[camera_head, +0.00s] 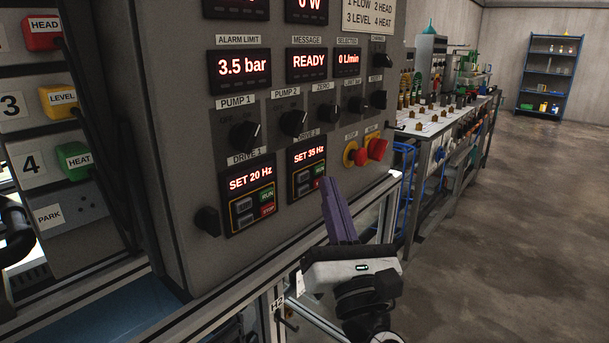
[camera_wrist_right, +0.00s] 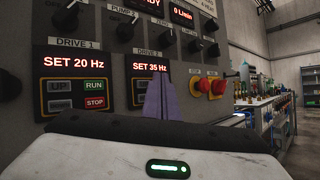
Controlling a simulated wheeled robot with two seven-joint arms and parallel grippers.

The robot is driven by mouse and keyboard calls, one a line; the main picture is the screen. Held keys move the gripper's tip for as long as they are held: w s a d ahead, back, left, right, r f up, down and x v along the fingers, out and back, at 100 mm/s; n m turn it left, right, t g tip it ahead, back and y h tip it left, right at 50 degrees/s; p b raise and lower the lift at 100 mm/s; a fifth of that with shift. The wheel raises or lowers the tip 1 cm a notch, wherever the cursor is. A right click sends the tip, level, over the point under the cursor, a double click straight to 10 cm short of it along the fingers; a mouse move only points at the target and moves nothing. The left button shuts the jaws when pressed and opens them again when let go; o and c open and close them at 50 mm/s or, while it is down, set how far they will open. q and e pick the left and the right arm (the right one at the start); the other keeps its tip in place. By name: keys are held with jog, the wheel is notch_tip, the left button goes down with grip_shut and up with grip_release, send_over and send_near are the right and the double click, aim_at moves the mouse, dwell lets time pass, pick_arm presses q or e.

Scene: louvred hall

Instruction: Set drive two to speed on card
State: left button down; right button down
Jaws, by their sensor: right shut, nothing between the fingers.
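The drive two panel (camera_head: 306,157) is on the grey cabinet front, its red display reading SET 35 Hz. Its grey keys (camera_head: 303,184) are under the display. It also shows in the right wrist view (camera_wrist_right: 150,67), where my fingers cover part of its keypad. The drive one panel (camera_head: 250,182) to its left reads SET 20 Hz, with grey keys and green RUN and red STOP keys. My right gripper (camera_head: 328,182) is shut and empty, its purple fingers pointing up at the lower right of drive two. I cannot tell whether they touch it. My left gripper is out of view.
A white label sheet (camera_head: 368,14) lists flow, head, level and heat. A cluttered bench (camera_head: 438,134) stands right; the floor beyond is clear.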

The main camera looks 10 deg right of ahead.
jog(key=shift+s+d, duration=0.5)
jog(key=shift+s, duration=0.2)
jog(key=shift+s+d, duration=0.5)
jog(key=shift+s, duration=0.15)
dwell(2.0)
